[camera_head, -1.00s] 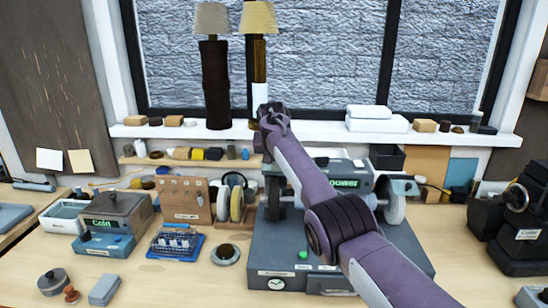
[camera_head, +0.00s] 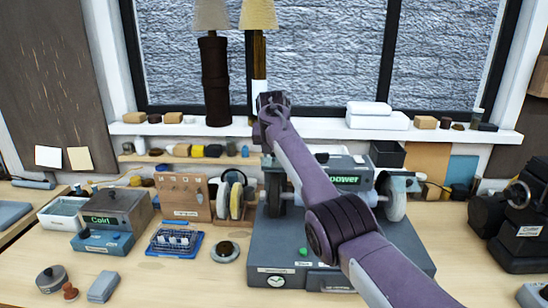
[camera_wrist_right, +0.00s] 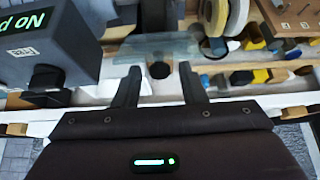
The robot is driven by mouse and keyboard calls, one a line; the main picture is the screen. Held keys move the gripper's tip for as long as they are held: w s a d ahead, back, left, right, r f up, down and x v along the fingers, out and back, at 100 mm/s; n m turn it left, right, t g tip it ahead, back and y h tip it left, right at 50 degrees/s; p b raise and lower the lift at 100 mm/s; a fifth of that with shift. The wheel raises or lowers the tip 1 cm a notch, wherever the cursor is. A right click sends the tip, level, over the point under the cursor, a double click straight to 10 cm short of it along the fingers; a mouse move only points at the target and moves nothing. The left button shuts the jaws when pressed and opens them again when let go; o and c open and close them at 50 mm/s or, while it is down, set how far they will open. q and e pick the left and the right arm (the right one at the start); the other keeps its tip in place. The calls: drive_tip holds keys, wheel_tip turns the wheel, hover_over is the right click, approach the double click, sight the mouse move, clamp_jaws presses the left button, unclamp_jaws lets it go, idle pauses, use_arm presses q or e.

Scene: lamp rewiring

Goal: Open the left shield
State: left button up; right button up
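The grinder (camera_head: 345,240) stands on the bench below the window. Its left wheel (camera_head: 273,188) is partly hidden by my right arm. The left shield, a clear pane (camera_wrist_right: 150,47), shows in the right wrist view just beyond my fingertips; in the head view my arm hides most of it. My right gripper (camera_wrist_right: 159,68) is open, its two fingers apart, with a small dark piece visible between the tips. In the head view the right gripper (camera_head: 272,100) appears at the window sill, above the left wheel. My left gripper is not in view.
The right shield (camera_head: 402,184) sits by the right wheel (camera_head: 396,203). A pegboard stand (camera_head: 183,196) and buffing wheels (camera_head: 236,197) are left of the grinder. Two lamps (camera_head: 215,80) stand on the sill (camera_head: 320,131).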

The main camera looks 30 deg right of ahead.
drive_tip(key=b+v, duration=0.2)
drive_tip(key=v, duration=0.4)
drive_tip(key=shift+f, duration=0.1)
